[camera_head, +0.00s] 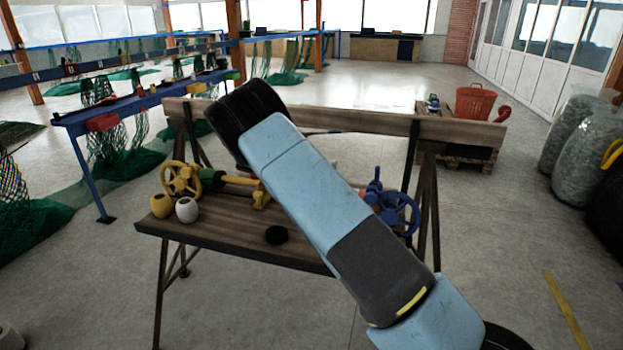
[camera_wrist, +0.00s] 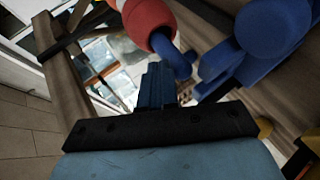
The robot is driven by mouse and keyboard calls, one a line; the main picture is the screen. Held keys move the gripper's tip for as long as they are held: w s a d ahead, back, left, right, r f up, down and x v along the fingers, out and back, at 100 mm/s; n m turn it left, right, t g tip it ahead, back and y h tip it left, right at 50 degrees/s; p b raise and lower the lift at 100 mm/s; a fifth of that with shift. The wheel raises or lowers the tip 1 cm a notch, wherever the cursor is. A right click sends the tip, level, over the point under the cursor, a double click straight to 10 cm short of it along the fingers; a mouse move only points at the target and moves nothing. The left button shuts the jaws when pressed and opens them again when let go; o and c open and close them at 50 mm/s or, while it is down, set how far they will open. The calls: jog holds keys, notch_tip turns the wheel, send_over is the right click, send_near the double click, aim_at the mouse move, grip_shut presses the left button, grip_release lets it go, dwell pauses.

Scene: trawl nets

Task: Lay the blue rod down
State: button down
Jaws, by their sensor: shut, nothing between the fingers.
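In the head view, blue parts stand at the right of the wooden bench (camera_head: 225,227): a blue handwheel (camera_head: 414,214) and a short blue upright piece (camera_head: 374,187) beside it. I cannot tell which part is the blue rod. In the wrist view, my gripper (camera_wrist: 156,76) is shut and empty, its fingers together. A blue piece (camera_wrist: 178,66) under a red rounded part (camera_wrist: 150,22) is just beyond the fingertips. A large blue rounded part (camera_wrist: 262,42) is to the right. In the head view my arm hides my gripper and the middle of the bench.
On the bench's left are a yellow handwheel (camera_head: 181,181) with a green shaft, a yellow pot (camera_head: 162,206) and a white pot (camera_head: 187,210). A black disc (camera_head: 277,235) lies near the front edge. A wooden rail (camera_head: 350,122) runs along the back.

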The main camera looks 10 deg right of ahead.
dwell(0.3)
jog(key=s+a+r, duration=0.2)
jog(key=a+r, duration=0.6)
jog(key=s+d+r+m+y, duration=0.1)
jog(key=d+r+m+y, duration=0.2)
jog(key=d+m+y, duration=0.55)
jog(key=d+r+m+y, duration=0.3)
jog(key=m+y, duration=0.1)
jog(key=m, duration=0.9)
jog(key=w+f, duration=0.1)
jog(key=f, duration=0.3)
jog(key=w+f, duration=0.1)
jog(key=f, duration=0.4)
jog(key=w+f, duration=0.1)
jog(key=f, duration=0.4)
jog(key=shift+a, duration=0.15)
